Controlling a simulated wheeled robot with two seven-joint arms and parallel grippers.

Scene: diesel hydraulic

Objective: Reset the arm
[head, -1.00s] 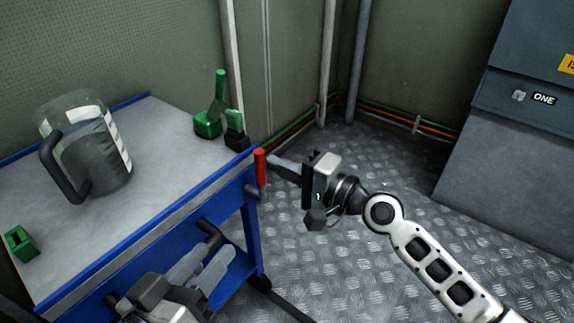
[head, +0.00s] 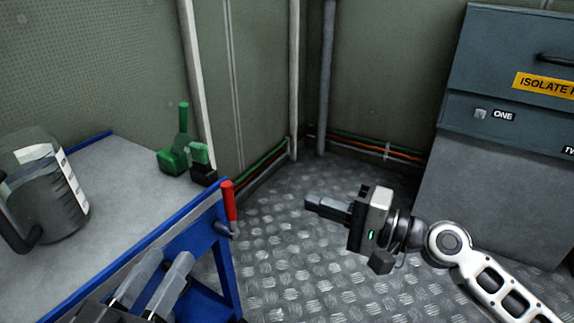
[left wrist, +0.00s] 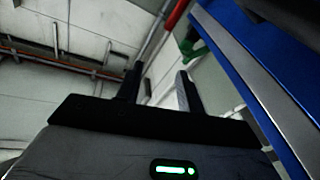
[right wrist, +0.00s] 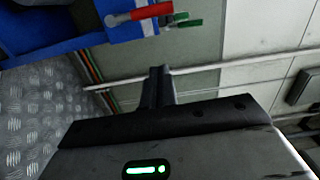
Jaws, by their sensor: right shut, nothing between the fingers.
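My right arm reaches in from the right in the head view. Its gripper (head: 312,206) is shut and empty, held over the bare floor to the right of the blue cart. In the right wrist view its fingers (right wrist: 158,72) are together. My left gripper (head: 167,256) is low at the left of the head view, by the cart's blue side. Its two fingers are apart and nothing is between them. They also show apart in the left wrist view (left wrist: 159,78). Whether it touches the cart cannot be told.
The cart top (head: 115,205) carries a clear jug (head: 55,190) and a green tool (head: 180,158). A red handle (head: 229,203) stands at the cart's corner, left of my right gripper. A grey cabinet (head: 500,180) stands at right. Patterned floor (head: 285,270) lies open between.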

